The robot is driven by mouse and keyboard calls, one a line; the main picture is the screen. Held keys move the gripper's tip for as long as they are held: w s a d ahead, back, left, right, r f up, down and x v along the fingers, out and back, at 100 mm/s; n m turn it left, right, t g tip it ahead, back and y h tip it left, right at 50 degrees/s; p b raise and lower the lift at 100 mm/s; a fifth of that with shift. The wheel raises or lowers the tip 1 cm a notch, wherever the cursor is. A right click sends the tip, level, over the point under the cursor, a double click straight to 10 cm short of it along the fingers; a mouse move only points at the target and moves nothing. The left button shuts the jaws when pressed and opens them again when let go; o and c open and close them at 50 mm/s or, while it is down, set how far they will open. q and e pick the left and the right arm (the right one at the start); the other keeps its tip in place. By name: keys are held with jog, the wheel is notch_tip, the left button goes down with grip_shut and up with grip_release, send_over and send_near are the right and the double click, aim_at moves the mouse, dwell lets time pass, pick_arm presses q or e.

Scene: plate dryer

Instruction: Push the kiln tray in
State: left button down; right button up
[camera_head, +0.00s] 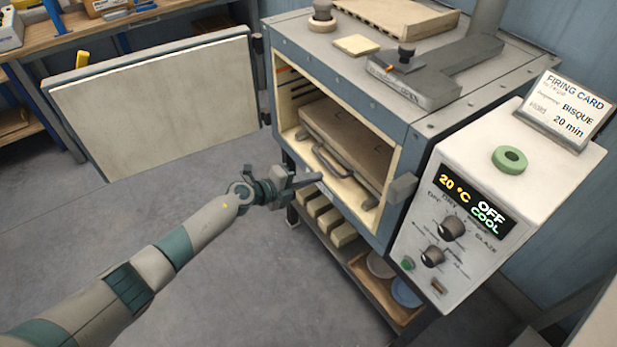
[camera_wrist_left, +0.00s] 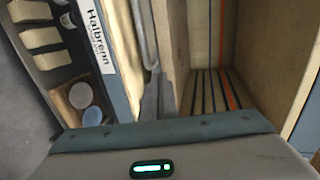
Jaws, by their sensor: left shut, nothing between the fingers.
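The kiln tray (camera_head: 352,137) sits inside the open kiln chamber, a flat brownish slab with a dark bar handle (camera_head: 328,163) on its front edge. My left gripper (camera_head: 318,179) is shut and empty, its fingertips at the kiln mouth just in front of and below the handle; whether they touch the tray cannot be told. In the left wrist view the closed grey fingers (camera_wrist_left: 156,100) point toward the handle bar (camera_wrist_left: 144,38) and the tray's front edge (camera_wrist_left: 174,45). The tray's far end is hidden inside the chamber. My right gripper is not in view.
The kiln door (camera_head: 155,105) is swung wide open to the left. The control box (camera_head: 490,200) stands right of the kiln, reading 20 °C, OFF and COOL. A lower shelf holds pale blocks (camera_head: 328,218) and bowls (camera_head: 405,292). The floor in front is clear.

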pick_arm(q)
jog(key=shift+s+a+r, duration=0.15)
jog(key=shift+s+a, duration=0.2)
jog(key=shift+a, duration=0.25)
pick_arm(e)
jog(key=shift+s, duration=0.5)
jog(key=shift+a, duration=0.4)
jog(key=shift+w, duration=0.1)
